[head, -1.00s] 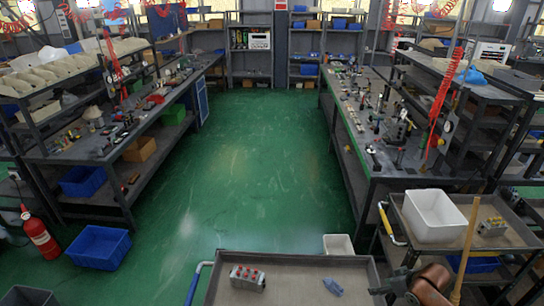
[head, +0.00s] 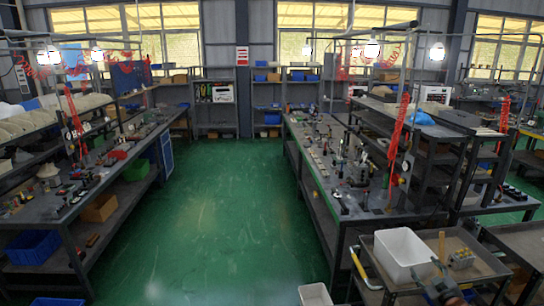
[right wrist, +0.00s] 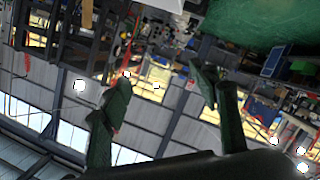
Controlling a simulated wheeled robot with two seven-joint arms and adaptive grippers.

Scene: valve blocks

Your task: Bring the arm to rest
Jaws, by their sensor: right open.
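My right gripper (head: 440,286) shows at the bottom right of the head view, in front of the cart with the white bin. In the right wrist view my right gripper (right wrist: 162,88) has its two dark fingers spread wide, with nothing between them. Behind the fingers are windows, lamps and shelving, seen at a steep tilt. My left gripper is out of view.
A white bin (head: 405,256) and a small valve block (head: 461,259) stand on the cart at the lower right. A long workbench (head: 345,190) with many parts lies behind it. The green floor (head: 225,220) in the middle is clear.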

